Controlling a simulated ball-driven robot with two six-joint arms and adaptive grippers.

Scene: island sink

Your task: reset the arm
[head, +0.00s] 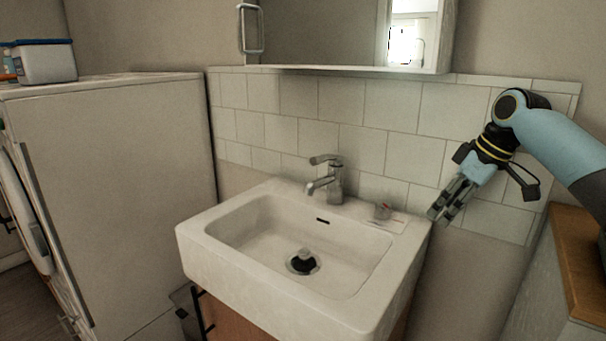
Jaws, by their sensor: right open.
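My right arm comes in from the right in the head view. Its gripper (440,211) hangs with the fingers pointing down and left, close to the right back corner of the white sink (207,245). The gripper is open and I see nothing between its fingers. My left gripper does not show.
A chrome faucet (334,183) stands at the sink's back edge. A small object (382,211) sits on the right rim. A dark drain plug (303,263) lies in the basin. A mirror cabinet hangs above, a white washing machine (130,170) stands left, and a wooden-topped surface (580,262) is at right.

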